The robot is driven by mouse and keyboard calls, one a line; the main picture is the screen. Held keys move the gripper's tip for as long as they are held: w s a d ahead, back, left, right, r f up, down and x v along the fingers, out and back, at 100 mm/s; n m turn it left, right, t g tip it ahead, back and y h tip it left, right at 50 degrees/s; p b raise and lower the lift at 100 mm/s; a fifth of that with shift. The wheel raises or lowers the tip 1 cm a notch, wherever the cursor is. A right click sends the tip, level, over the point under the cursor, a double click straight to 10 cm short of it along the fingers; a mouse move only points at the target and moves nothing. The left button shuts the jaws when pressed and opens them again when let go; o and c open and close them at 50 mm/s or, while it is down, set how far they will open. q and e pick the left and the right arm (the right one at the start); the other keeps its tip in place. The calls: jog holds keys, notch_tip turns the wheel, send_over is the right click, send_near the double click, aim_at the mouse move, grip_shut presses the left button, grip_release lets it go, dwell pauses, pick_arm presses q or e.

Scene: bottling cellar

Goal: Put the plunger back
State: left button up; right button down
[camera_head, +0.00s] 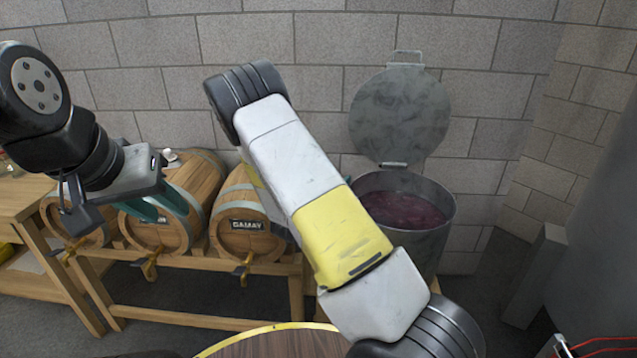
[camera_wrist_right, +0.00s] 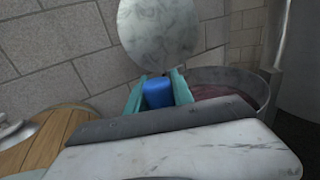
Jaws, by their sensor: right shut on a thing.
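In the right wrist view, my right gripper (camera_wrist_right: 157,84) is shut on a blue piece, the visible part of the plunger (camera_wrist_right: 158,95), between its teal fingers. The rest of the plunger is hidden. In the head view my right forearm covers this gripper and most of what it holds. The steel vat (camera_head: 436,240) with dark red must (camera_head: 405,211) stands behind my right arm; it also shows at the right of the wrist view (camera_wrist_right: 262,92). My left gripper (camera_head: 155,205) hangs in front of the barrels; its finger gap is unclear.
A round steel lid (camera_head: 400,115) stands raised behind the vat against the block wall. Several wooden barrels (camera_head: 247,228) with taps rest on a wooden rack (camera_head: 215,322). A wooden table (camera_head: 20,200) is at the left. A yellow-rimmed round wooden top (camera_head: 265,345) is at the front.

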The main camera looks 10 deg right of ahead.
jog(key=w+d+f, duration=0.1)
jog(key=w+f, duration=0.3)
jog(key=w, duration=0.6)
jog(key=shift+w+f, duration=0.25)
jog(key=shift+w, duration=0.15)
jog(key=shift+f, duration=0.1)
jog(key=c, duration=1.1)
grip_release()
